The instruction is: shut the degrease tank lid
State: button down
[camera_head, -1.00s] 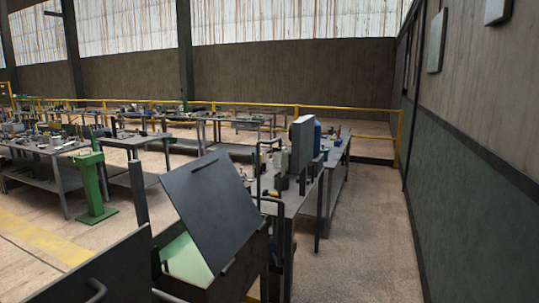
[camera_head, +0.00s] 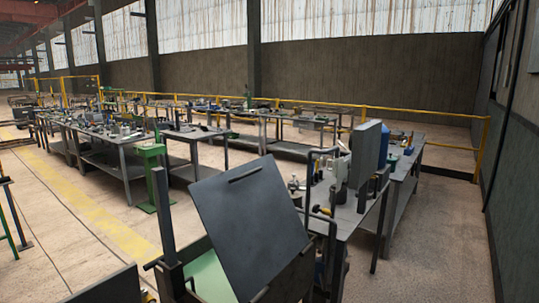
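The degrease tank lid (camera_head: 250,225) is a dark grey square panel with a bar handle near its upper edge. It stands raised and tilted above the tank, in the lower middle of the view. A pale green surface of the tank (camera_head: 209,277) shows to the left of the lid. The rest of the tank is cut off by the bottom edge or hidden behind the lid. I cannot make out my gripper in this view.
A workbench (camera_head: 345,222) with a tall grey box (camera_head: 365,152) and a blue cylinder stands right behind the lid. A green pedestal (camera_head: 152,178) stands to the left. Free floor (camera_head: 435,245) lies on the right along the wall, and by the yellow floor stripe (camera_head: 100,215).

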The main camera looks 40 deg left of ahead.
aim_at(252, 221)
jog(key=u, duration=0.3)
jog(key=i, duration=1.3)
jog(key=u, duration=1.5)
jog(key=i, duration=0.65)
jog(key=u, duration=0.65)
